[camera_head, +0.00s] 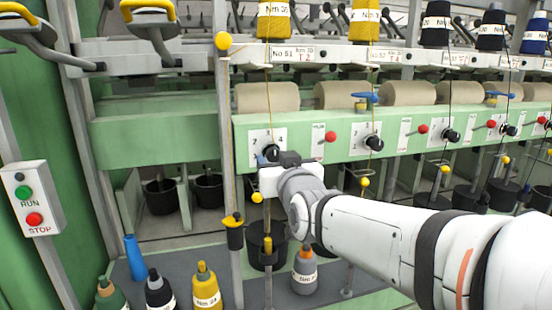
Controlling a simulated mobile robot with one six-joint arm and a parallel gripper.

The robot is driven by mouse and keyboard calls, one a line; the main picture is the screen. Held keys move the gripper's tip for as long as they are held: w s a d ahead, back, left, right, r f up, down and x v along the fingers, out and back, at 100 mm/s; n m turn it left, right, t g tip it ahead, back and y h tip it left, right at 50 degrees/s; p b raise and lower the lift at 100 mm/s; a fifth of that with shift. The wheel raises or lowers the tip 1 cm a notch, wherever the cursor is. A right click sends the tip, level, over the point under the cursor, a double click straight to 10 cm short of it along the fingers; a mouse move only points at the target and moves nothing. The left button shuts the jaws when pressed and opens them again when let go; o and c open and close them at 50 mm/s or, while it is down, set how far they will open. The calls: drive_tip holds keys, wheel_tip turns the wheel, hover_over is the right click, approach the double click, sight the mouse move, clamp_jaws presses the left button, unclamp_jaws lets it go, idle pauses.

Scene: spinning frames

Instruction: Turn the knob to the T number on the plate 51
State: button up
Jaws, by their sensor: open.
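The plate marked No 51 (290,53) is on the white rail at the upper left of the machine. It reads Nm 10 and, in red, what looks like T 2. Below it, on the green panel, is a white dial plate (258,136) with numbers; a 7 and a 4 show at its top. A black knob (270,152) sits on this dial, partly hidden by my gripper. My gripper (272,160) is open at the knob, its jaws close to or around it; I cannot tell whether they touch. The knob's pointer direction is hidden.
A grey post (226,120) stands just left of the dial. A RUN/STOP box (33,198) is at the left.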

drive_tip(key=shift+x, duration=0.8)
drive_tip(key=shift+c, duration=0.2)
drive_tip(key=c, duration=0.9)
